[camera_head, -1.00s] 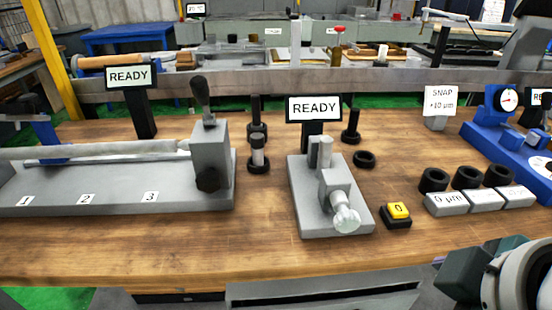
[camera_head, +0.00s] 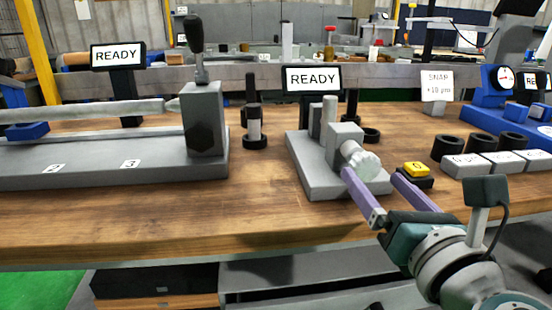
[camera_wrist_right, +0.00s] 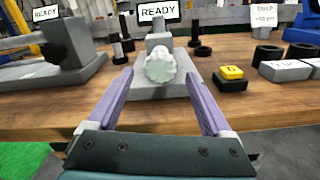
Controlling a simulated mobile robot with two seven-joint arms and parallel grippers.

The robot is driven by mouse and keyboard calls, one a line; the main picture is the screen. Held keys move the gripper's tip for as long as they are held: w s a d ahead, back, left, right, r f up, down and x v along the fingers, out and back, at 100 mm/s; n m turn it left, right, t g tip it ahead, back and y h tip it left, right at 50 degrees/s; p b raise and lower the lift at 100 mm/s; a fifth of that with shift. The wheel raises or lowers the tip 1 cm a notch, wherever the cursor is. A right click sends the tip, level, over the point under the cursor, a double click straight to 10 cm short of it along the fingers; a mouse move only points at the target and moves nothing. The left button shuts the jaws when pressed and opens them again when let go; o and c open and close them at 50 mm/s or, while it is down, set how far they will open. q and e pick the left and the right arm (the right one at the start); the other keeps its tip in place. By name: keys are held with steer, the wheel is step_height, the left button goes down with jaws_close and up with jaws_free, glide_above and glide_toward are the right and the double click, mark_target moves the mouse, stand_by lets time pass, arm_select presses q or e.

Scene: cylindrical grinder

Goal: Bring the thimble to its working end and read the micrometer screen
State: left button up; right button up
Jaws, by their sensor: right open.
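The micrometer stand (camera_head: 318,180) is a grey block on a flat grey base near the table's front edge. Its thimble (camera_head: 360,160) is a pale, lobed knob on the front; it also shows in the right wrist view (camera_wrist_right: 161,66). The micrometer screen (camera_head: 312,79) behind it reads READY. My right gripper (camera_head: 372,176) is open, its two purple fingers pointing at the thimble. In the right wrist view the thimble lies between the finger lines, just beyond the tips, with no contact visible. My left gripper is not in view.
A yellow button marked 0 (camera_head: 416,169) sits close right of the right gripper. Grey labelled blocks (camera_head: 466,165) and black rings (camera_head: 447,147) stand farther right. A grey bench fixture (camera_head: 205,120) stands left, with a black post (camera_head: 254,130) between. The wooden table front is clear.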

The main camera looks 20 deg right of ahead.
mark_target(358, 160)
steer(key=b+x, duration=0.1)
steer(key=x, duration=0.6)
steer(key=shift+w, duration=0.2)
jaws_close()
stand_by(0.4)
